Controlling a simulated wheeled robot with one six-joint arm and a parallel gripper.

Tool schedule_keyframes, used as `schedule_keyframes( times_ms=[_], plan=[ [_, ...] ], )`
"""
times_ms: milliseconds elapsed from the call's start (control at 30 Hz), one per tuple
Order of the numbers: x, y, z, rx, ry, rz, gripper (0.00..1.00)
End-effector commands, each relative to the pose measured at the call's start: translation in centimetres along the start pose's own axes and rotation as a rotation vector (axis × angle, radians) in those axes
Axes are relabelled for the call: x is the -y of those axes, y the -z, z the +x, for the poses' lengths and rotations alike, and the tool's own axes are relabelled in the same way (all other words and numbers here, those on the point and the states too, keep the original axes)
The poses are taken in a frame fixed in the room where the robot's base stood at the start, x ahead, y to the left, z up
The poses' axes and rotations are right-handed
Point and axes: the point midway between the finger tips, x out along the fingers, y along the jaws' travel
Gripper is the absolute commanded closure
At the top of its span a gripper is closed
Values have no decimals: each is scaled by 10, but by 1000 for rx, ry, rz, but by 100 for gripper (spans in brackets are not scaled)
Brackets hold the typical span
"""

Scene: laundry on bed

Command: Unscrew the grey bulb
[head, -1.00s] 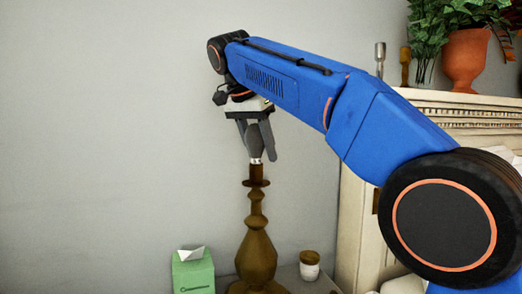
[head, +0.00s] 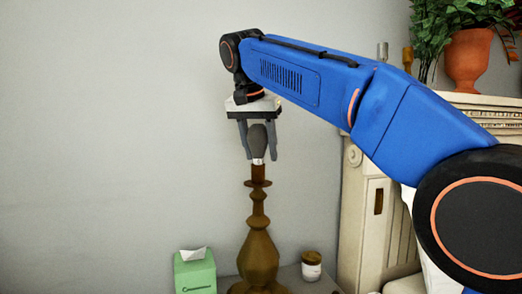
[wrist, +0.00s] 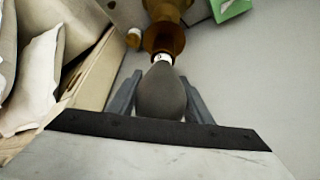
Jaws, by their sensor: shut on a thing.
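The grey bulb (head: 258,142) stands upright at the top of the brown lamp base (head: 257,255), its pale metal neck at the lamp's socket (head: 258,173). My gripper (head: 259,156) points down from above, with one finger on each side of the bulb, shut on it. In the wrist view the bulb (wrist: 161,92) lies between the two fingers (wrist: 160,98), and the socket (wrist: 164,38) shows beyond its neck. I cannot tell from the pictures whether the neck is still threaded in the socket.
A green tissue box (head: 195,271) stands left of the lamp and a small lidded white jar (head: 311,266) right of it. A cream cabinet (head: 377,200) stands at the right, with a potted plant (head: 468,58) above. The wall side at left is clear.

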Motion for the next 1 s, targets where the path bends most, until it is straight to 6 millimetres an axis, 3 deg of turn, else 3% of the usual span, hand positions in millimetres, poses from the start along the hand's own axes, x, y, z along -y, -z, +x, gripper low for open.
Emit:
schedule_keyframes(
  times_ms=[233, 667, 1000],
  plan=[
    [2, 0, 0, 1, 86, -190, 77],
    [4, 0, 0, 1, 109, -242, 77],
    [8, -2, -1, 1, 214, -476, 77]
  ],
)
